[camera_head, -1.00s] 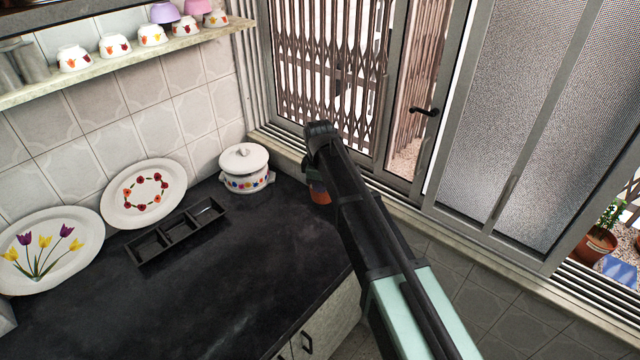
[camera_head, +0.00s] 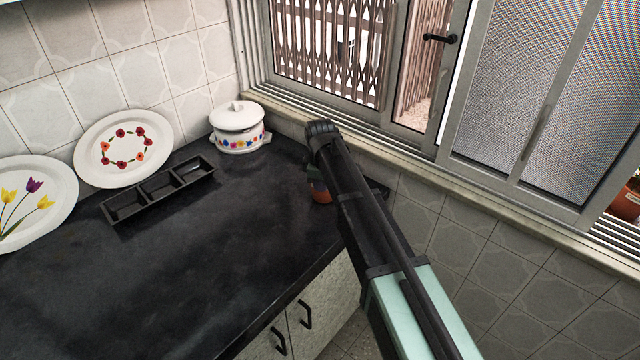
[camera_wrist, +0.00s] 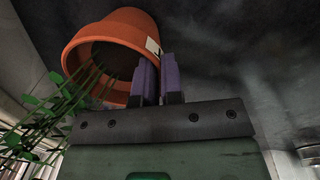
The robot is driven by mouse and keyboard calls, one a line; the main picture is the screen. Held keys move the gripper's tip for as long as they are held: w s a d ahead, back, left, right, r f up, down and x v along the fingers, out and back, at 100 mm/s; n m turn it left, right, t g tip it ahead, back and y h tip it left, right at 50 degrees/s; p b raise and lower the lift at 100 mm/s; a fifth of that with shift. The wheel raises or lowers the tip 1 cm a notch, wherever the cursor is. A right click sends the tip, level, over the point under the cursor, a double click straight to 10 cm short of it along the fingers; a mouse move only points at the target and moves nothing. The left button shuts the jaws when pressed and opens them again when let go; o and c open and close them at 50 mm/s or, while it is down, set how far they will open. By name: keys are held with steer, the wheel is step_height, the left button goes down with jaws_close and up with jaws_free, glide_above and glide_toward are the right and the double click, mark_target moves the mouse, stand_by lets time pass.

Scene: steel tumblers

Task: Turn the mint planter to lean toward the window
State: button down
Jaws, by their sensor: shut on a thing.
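The mint planter is an orange terracotta pot with green stems and leaves. In the wrist view the pot (camera_wrist: 108,32) appears tilted, its open mouth facing down and left, with the mint (camera_wrist: 62,105) at lower left. My gripper (camera_wrist: 158,80) has its two purple fingers at the pot's rim, beside a white label, shut on it. In the head view only a small orange part of the planter (camera_head: 320,191) shows behind my arm, over the dark counter. Whether its base touches the counter cannot be told. The window (camera_head: 345,50) stands behind, above the sill.
A white lidded pot (camera_head: 238,128) stands left of the planter near the wall. A black three-part tray (camera_head: 160,190) and plates (camera_head: 125,148) are further left. The counter front (camera_head: 215,270) is clear. The sill (camera_head: 400,165) runs along the window.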

steer(key=m, duration=0.2)
steer(key=a+m, duration=0.1)
steer(key=m, duration=0.1)
steer(key=w+a+m, duration=0.1)
steer(key=shift+r+m, duration=0.15)
steer(key=shift+m, duration=0.25)
steer(key=shift+f+b, duration=0.35)
steer(key=c, duration=1.2)
jaws_free()
steer(key=r+p, duration=1)
steer(key=r, duration=0.1)
steer(key=shift+s+a+p, duration=0.25)
steer(key=shift+s+p, duration=0.05)
steer(key=shift+p, duration=0.1)
